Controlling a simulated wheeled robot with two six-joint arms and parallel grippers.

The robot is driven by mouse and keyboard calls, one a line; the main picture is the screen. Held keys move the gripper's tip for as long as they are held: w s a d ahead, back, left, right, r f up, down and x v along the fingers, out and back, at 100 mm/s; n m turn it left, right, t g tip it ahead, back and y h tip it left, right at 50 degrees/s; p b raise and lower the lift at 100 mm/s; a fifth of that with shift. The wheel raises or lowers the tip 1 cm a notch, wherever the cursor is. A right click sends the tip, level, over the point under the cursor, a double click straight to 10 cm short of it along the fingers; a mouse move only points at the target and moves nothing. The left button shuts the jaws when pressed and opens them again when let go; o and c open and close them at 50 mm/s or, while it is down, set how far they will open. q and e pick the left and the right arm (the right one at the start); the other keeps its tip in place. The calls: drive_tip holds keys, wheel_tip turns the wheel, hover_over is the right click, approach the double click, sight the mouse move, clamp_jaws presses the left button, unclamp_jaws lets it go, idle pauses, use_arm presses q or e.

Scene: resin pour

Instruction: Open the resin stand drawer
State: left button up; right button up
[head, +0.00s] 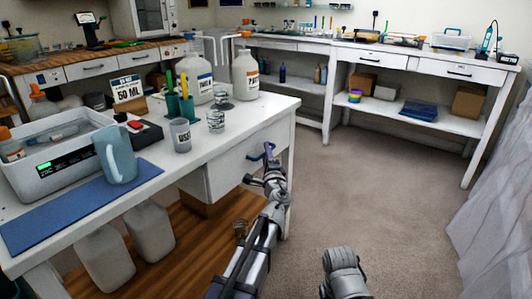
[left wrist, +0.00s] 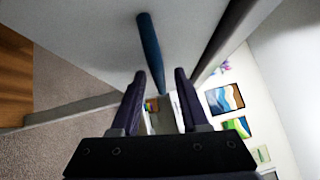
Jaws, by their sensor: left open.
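The resin stand is the white table with a white drawer (head: 233,164) under its top at the right end. The drawer front looks shut, and a blue handle (head: 255,157) sticks out from it. In the left wrist view the handle (left wrist: 150,50) is a blue bar on the white front. My left gripper (head: 269,158) is at the handle in the head view. In the left wrist view its fingers (left wrist: 158,78) are apart, with the bar's lower end between their tips. I cannot tell whether they touch it. My right gripper does not show.
On the tabletop stand a grey tub (head: 57,160), a blue jug (head: 115,155), a grey cup (head: 180,135) and white jugs (head: 245,77). White containers (head: 150,232) stand on the wooden lower shelf. The carpet (head: 370,200) to the right is clear, up to a translucent curtain (head: 495,215).

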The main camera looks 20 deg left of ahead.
use_arm(q)
drive_tip(key=shift+w+a, duration=0.15)
drive_tip(key=shift+w, duration=0.15)
drive_tip(key=shift+c, duration=0.4)
clamp_jaws()
drive_tip(key=shift+s, duration=0.1)
idle(0.7)
